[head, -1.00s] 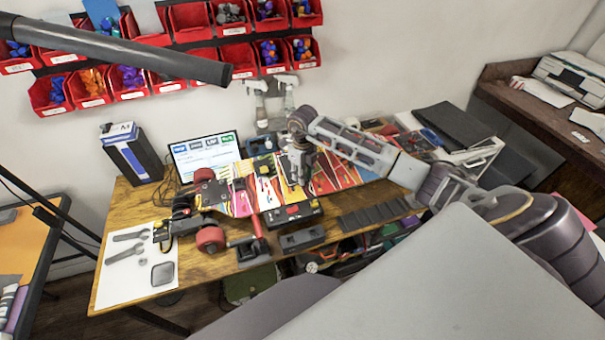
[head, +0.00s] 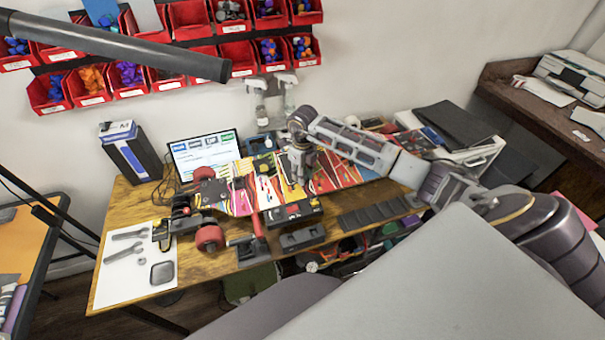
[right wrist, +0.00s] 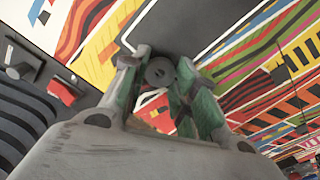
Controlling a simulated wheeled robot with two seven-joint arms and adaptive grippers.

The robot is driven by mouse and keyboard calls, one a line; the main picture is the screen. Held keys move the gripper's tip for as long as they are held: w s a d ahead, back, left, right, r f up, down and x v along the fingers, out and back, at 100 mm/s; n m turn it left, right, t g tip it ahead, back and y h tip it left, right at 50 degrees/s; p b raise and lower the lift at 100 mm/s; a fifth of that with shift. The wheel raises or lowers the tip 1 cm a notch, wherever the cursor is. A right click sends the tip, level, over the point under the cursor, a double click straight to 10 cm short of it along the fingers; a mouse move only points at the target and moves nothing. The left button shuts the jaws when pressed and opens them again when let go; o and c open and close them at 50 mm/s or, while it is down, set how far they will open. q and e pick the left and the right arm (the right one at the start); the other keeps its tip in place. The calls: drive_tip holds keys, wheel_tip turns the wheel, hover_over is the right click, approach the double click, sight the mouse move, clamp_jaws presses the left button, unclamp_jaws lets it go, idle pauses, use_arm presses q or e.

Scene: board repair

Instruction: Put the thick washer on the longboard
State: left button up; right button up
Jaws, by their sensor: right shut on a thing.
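The longboard (head: 242,200) lies upside down across the workbench, its brightly patterned deck facing up, with a truck and red wheel (head: 209,238) at its left end. My right gripper (head: 299,180) points down over the middle of the deck. In the right wrist view, its green-lined fingers (right wrist: 158,80) are shut on a small dark ring, the thick washer (right wrist: 159,72). The patterned deck (right wrist: 255,55) shows behind it. I cannot tell how far the washer is from the deck. My left gripper is not in view.
A white sheet with wrenches (head: 122,255) lies at the bench's left end. A laptop (head: 205,155) and spray bottles (head: 260,105) stand behind the board. Black trays (head: 302,238) sit at the front edge. Red bins (head: 235,60) hang on the wall.

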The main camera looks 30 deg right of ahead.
idle(0.3)
drive_tip(key=o, duration=0.9)
drive_tip(key=shift+f, duration=0.1)
drive_tip(key=shift+c, duration=0.6)
wheel_tip(320, 180, up, 8)
drive_tip(key=p, duration=0.4)
drive_tip(key=shift+f, duration=0.2)
idle(0.5)
idle(0.6)
